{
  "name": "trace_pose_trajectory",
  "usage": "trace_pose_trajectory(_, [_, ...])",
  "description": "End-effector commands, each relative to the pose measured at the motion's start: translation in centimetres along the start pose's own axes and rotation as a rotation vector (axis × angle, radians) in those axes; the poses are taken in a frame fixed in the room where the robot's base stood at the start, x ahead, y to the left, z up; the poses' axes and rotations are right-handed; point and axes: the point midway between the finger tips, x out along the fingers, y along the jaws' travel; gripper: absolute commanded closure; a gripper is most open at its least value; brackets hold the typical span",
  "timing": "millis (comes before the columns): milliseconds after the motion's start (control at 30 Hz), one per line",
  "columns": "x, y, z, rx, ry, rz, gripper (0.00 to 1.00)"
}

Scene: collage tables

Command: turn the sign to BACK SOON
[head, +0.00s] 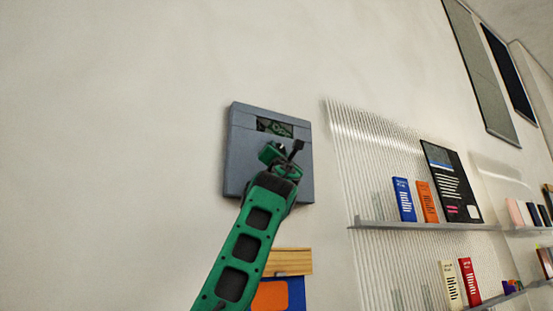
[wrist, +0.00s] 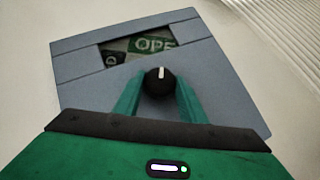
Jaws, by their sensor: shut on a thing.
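The sign is a blue-grey box (head: 240,150) fixed flat on the pale wall; it also shows in the wrist view (wrist: 80,72). Another panel with part of a letter shows at the window's left. Below the window is a round black knob (wrist: 160,83) with a white mark pointing up in the wrist view. My green gripper (wrist: 158,92) is shut on the knob, one finger at each side. In the head view my gripper (head: 283,156) covers the box's middle.
Ribbed panels with shelves (head: 425,226) of small boxes and books stand to the right. A wooden block (head: 292,260) and a blue and orange item (head: 296,292) are below the sign. The wall left of the sign is bare.

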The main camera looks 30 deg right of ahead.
Motion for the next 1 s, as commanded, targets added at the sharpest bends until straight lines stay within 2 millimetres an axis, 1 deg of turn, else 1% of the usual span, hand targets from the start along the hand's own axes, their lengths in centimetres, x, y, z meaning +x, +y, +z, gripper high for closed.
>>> trace_pose_trajectory(300, [0.1, 0.34, 0.16, 0.22, 0.003, -0.211, 0.85])
trace_pose_trajectory(500, [0.18, 0.44, 0.22, 0.327, 0.001, -0.322, 0.85])
trace_pose_trajectory(1000, [0.36, 0.49, 0.46, 0.466, -0.004, -0.462, 0.85])
